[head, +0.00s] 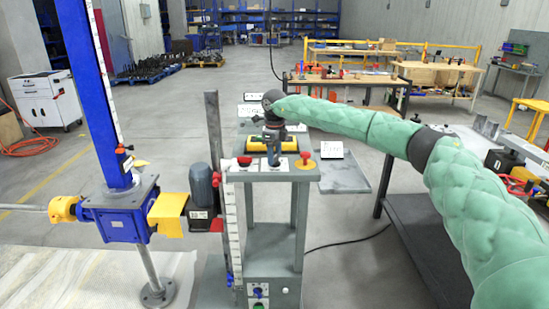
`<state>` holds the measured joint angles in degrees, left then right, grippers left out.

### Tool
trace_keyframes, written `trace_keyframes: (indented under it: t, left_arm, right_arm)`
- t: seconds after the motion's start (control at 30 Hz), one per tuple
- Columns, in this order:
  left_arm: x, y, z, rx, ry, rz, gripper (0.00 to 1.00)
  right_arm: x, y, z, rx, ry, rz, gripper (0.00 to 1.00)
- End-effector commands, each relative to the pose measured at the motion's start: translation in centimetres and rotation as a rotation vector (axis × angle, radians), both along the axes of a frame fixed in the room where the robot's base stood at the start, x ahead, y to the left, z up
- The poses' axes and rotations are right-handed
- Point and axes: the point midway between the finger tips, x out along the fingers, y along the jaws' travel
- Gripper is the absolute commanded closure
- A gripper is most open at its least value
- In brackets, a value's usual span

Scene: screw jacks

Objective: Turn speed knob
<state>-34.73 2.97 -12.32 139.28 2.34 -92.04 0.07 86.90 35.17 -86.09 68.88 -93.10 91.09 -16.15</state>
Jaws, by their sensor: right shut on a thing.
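A grey control stand (300,205) stands in the middle, with a panel (262,175) on top. On the panel are a red button (244,161) at the left and a red stop button (305,159) on a yellow base at the right. My right gripper (274,160) points down at the panel between these two buttons. It is shut on the speed knob, which the fingers mostly hide; its setting cannot be read. My left gripper is not in view.
A blue screw jack (120,215) with a tall column, yellow coupling and grey motor (203,188) stands left of the panel. A lower box with a blue knob (258,292) sits below. A dark workbench (425,225) is at the right.

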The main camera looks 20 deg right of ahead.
Motion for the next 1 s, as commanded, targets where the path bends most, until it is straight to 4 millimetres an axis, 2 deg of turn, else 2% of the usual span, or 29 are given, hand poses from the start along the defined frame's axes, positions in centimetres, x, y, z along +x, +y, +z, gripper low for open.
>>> trace_keyframes:
  t: [0.1, 0.5, 1.0]
  left_arm:
    - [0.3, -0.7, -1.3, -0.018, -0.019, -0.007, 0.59]
    - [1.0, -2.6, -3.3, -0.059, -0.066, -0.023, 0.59]
    - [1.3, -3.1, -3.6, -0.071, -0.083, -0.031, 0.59]
  right_arm:
    - [0.1, -0.1, -0.2, 0.0, -0.003, 0.097, 0.72]
    - [0.1, -0.1, 0.1, 0.001, -0.003, 0.357, 0.72]
    - [0.1, -0.1, 0.2, -0.001, -0.003, 0.437, 0.72]
